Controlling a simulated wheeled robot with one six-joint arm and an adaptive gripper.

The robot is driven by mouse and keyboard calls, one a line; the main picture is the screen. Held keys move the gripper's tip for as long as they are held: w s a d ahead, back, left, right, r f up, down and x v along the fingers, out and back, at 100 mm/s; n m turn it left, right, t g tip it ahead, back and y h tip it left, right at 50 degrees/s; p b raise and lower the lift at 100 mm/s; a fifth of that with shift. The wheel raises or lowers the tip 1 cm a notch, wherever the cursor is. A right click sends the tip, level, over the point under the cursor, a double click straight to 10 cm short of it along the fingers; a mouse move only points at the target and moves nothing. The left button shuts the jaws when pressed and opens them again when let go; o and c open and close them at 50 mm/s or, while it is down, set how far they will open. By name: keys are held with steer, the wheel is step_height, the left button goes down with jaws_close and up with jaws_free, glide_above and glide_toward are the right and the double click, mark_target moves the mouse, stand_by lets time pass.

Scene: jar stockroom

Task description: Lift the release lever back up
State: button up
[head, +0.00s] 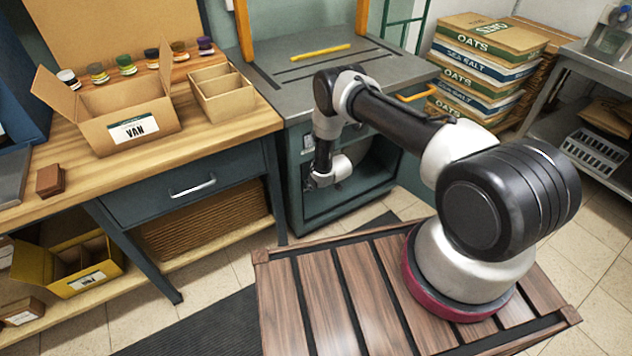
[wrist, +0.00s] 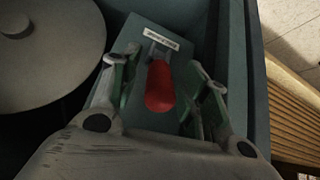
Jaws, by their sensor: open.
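The release lever shows in the wrist view as a red rounded grip (wrist: 159,88) on a short grey stem, fixed to a dark green housing. A small white label (wrist: 161,37) sits just beyond it; its lettering is too small to read. My gripper (wrist: 160,72) is open, one finger on each side of the red grip, with gaps visible on both sides. In the head view my gripper (head: 318,180) is down at the open front of the teal cabinet (head: 296,190); the lever is hidden there.
A grey round disc (wrist: 45,55) lies left of the lever housing in the wrist view. A wooden bench (head: 190,140) with the VAN box (head: 135,125), jars and a divided carton (head: 222,95) stands left of the cabinet. Stacked sacks (head: 480,75) stand to the right.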

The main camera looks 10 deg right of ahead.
steer(key=v, duration=1.2)
